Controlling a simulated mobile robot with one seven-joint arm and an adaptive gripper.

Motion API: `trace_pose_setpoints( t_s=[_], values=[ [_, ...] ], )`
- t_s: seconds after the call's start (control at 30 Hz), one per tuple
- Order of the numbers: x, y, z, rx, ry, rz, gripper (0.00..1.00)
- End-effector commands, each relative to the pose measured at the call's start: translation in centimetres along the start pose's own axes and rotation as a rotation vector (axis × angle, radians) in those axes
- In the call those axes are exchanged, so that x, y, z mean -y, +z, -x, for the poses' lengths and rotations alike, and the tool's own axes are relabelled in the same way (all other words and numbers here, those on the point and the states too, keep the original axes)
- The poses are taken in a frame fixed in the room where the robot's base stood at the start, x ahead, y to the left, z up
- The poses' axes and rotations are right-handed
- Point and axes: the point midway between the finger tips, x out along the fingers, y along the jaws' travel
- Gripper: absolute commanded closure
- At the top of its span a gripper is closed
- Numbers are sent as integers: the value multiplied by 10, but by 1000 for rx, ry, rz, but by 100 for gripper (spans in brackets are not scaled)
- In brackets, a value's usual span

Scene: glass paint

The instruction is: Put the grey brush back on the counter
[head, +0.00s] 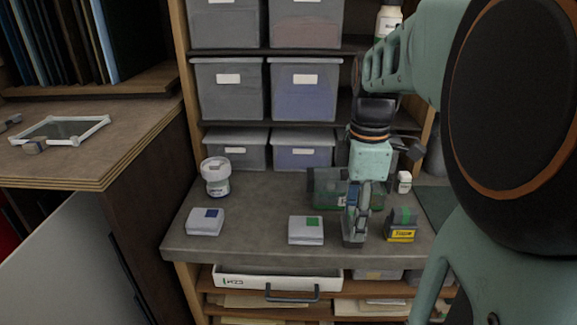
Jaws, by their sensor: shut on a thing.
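My gripper (356,210) points down over the front part of the grey counter (262,209), between a white box with a green label and a yellow-labelled block. It is shut on a narrow dark grey thing, which I take to be the grey brush (353,239). The fingers cover most of the brush. Its lower end is at or just above the counter top near the front edge; I cannot tell whether it touches.
White boxes with blue (206,222) and green (306,230) labels stand left of my gripper. The yellow-labelled block (401,226) is close on its right. A green case (328,186) lies behind, a white jar (216,177) at back left. The counter's middle left is clear.

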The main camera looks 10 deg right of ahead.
Motion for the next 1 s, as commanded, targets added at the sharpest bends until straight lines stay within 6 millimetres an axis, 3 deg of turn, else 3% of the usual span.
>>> trace_pose_setpoints(
  t_s=[0.17,0.2,0.33,0.67,0.77,1.0],
  values=[
    [0,0,-2,0,-1,0,76],
    [0,0,-1,0,-1,0,48],
    [0,0,-1,0,-1,0,35],
    [0,0,3,0,1,0,35],
    [-1,0,14,0,1,0,35],
    [-1,0,66,0,5,1,35]
  ],
)
